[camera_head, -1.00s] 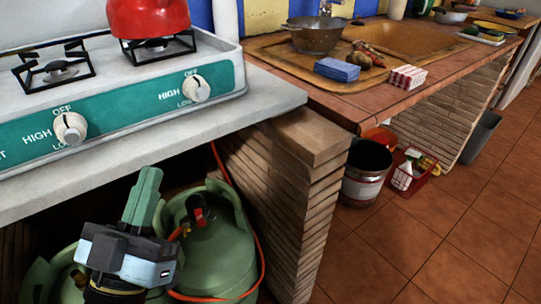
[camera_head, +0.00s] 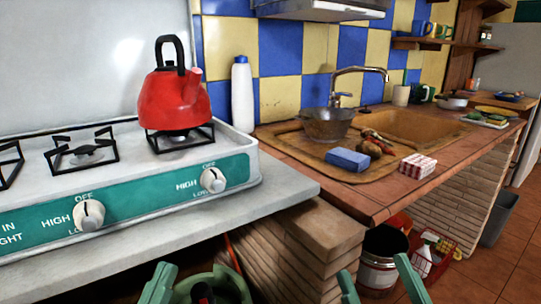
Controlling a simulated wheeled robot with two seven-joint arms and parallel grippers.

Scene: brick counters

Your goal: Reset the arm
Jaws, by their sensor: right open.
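My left gripper (camera_head: 161,275) shows at the bottom edge, left of the middle, as a green fingertip pointing up in front of the counter. Its rest is cut off, so I cannot tell whether it is open or shut. My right gripper (camera_head: 373,265) shows at the bottom edge, right of the middle. Its two green fingers stand apart with nothing gripped between them. A metal bucket (camera_head: 377,274) shows behind those fingers.
The white stove (camera_head: 130,180) with a red kettle (camera_head: 175,100) stands at the left. A green gas cylinder (camera_head: 222,287) is below it. The brick pillar (camera_head: 318,236) stands between the grippers. A tiled counter (camera_head: 345,200) extends right; open floor (camera_head: 485,272) lies lower right.

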